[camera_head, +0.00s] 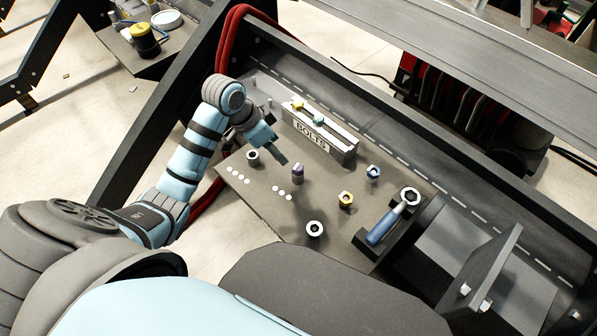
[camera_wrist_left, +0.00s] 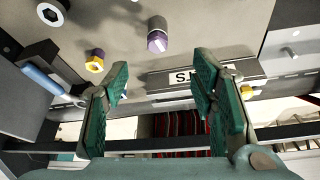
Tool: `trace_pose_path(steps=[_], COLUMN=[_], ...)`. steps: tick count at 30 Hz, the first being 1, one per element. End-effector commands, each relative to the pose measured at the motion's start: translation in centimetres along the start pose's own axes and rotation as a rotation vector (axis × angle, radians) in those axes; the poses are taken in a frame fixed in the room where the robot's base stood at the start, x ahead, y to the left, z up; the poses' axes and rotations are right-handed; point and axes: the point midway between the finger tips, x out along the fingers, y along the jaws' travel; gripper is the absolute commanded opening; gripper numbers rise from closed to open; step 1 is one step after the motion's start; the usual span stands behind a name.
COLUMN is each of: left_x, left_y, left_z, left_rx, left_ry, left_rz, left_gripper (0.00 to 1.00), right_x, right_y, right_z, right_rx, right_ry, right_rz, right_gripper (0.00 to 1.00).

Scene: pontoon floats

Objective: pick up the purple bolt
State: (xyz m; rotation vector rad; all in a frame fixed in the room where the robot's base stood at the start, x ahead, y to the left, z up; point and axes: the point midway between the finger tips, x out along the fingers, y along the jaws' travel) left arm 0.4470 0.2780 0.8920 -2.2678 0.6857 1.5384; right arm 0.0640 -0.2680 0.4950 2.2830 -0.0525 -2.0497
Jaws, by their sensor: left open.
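The purple bolt (camera_head: 298,172) stands upright on the dark work board, in front of the rack labelled BOLTS (camera_head: 311,141). In the left wrist view the purple bolt (camera_wrist_left: 157,41) shows above and between the two fingers, apart from both. My left gripper (camera_head: 276,150) hovers just behind and to the left of the bolt in the head view. In the left wrist view the green finger pads of my left gripper (camera_wrist_left: 166,95) are spread wide with nothing between them. My right gripper is not in view.
A yellow bolt (camera_head: 345,200) and a blue bolt (camera_head: 373,173) stand to the right. Dark round fittings (camera_head: 253,158) (camera_head: 314,229) flank the bolt. A blue-handled wrench (camera_head: 384,225) lies in a holder at the right. The rack holds a yellow bolt (camera_head: 297,104) and a green bolt (camera_head: 318,120).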

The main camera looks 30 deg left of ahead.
Motion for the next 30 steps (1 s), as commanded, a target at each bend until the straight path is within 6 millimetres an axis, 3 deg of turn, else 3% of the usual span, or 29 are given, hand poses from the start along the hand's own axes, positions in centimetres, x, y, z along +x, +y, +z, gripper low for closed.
trace_pose_path(steps=[2, 9, 21, 29, 30], left_x=[-0.1, 6.1, 12.8, 13.4, 13.4], left_y=[-0.3, -0.1, 0.1, 0.0, 0.0], left_z=[-0.7, -0.7, -0.7, -0.8, -0.8], left_rx=[0.027, 0.028, 0.027, 0.029, 0.029], left_ry=[0.005, 0.005, 0.005, 0.005, 0.005], left_rz=[0.010, 0.015, 0.012, 0.008, 0.009], left_gripper=[0.52, 0.52, 0.52, 0.52, 0.47], right_x=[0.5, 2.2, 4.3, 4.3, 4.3], right_y=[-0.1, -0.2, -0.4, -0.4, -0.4], right_z=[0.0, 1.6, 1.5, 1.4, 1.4], right_rx=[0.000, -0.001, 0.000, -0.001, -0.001], right_ry=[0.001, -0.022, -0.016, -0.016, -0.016], right_rz=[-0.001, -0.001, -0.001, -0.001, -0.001], right_gripper=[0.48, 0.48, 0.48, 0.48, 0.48])
